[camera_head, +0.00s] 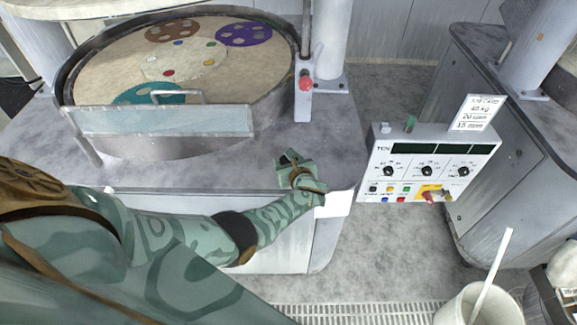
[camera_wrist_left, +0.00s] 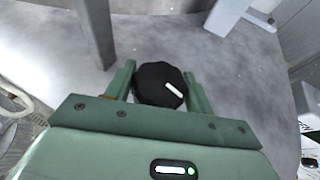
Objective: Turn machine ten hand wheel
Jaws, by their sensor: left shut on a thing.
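The hand wheel (camera_wrist_left: 158,85) is a black, roundish knob with a white mark, seen in the left wrist view between my two green fingers. My left gripper (camera_head: 301,176) is at the front right corner of the polishing machine (camera_head: 190,176) in the head view. In the left wrist view the gripper (camera_wrist_left: 160,90) is shut on the hand wheel, one finger on each side. The hand wheel is mostly hidden by the gripper in the head view. My right gripper is out of view.
A control panel (camera_head: 428,165) with knobs and buttons, its label reading something like "TEN", stands to the right. A clear guard (camera_head: 165,121) fronts the round platen. A red knob (camera_head: 305,83) sits on a post behind the gripper. A white bucket (camera_head: 472,308) is at lower right.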

